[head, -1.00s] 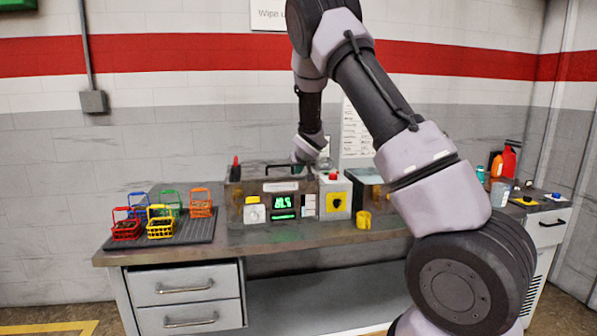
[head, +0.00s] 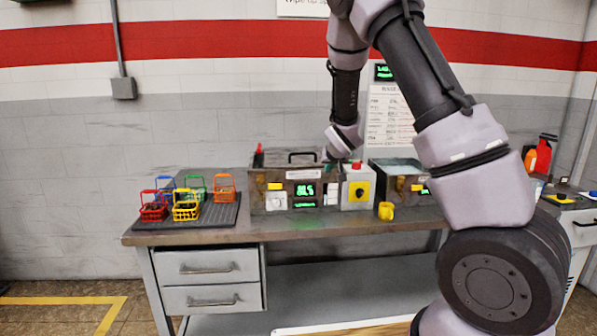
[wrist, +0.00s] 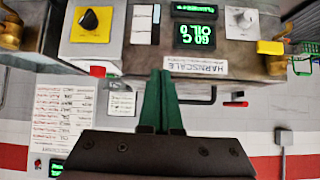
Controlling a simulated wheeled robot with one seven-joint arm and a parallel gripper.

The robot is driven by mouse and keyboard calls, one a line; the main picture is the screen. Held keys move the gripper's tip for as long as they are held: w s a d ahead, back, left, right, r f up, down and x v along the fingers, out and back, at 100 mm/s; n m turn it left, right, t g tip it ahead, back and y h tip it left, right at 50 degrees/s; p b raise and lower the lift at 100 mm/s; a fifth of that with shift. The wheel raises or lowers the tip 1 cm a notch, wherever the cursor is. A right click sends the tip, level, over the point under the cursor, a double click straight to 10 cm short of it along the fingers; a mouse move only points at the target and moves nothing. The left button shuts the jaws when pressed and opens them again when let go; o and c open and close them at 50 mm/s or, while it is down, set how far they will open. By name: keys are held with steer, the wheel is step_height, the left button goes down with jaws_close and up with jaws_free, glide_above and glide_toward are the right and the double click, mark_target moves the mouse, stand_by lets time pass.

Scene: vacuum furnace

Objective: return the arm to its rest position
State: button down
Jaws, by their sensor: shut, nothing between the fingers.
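My arm rises over the right half of the workbench in the head view and bends down at its far end. My gripper (head: 333,158) hangs at the back of the bench, beside the right end of the metal unit with the green display (head: 306,190). In the wrist view the two green fingers (wrist: 160,85) lie together, shut with nothing between them. They point at the unit's label and display, which appear upside down. In the head view the fingertips are small and partly hidden by the unit.
Small coloured baskets (head: 186,206) stand on a dark mat (head: 222,214) at the left.

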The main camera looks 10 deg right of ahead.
steer(key=s+d+r+m+g+y, duration=0.1)
steer(key=s+d+r+m, duration=0.15)
steer(key=s+r, duration=0.65)
steer(key=s+d+r+m+g, duration=0.1)
steer(key=s+d+r, duration=0.3)
steer(key=s+r, duration=0.5)
steer(key=s+a+r, duration=0.1)
steer(key=s+r, duration=0.1)
steer(key=s, duration=0.8)
steer(key=s+a+r+g+y, duration=0.1)
steer(key=s+r, duration=0.1)
steer(key=s, duration=0.8)
steer(key=shift+s+a, duration=0.25)
steer(key=shift+a, duration=0.05)
